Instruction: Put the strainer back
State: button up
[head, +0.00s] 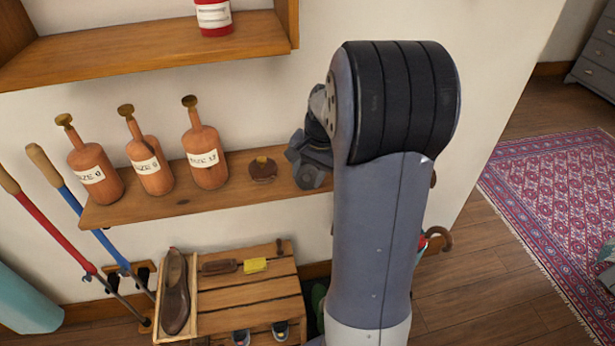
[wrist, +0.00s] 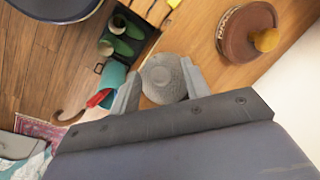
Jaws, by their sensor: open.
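A round grey disc-like thing (wrist: 163,77), which looks like the strainer, lies at the edge of the wooden shelf (wrist: 215,60) in the wrist view. My gripper (wrist: 160,85) is open, with one finger on each side of it. I cannot tell whether the fingers touch it. In the head view my gripper (head: 310,165) is at the right end of the shelf (head: 140,208), partly behind my arm, which hides that end. The round grey thing does not show there.
A low brown round pot with a knob (head: 263,169) stands left of my gripper; it also shows in the wrist view (wrist: 247,35). Several labelled brown bottles (head: 205,160) stand farther left. Below is a slatted rack (head: 250,290) with a shoe (head: 175,295). An upper shelf (head: 150,50) overhangs.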

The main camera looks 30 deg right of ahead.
grip_shut()
dwell(0.3)
jog(key=shift+r, duration=0.15)
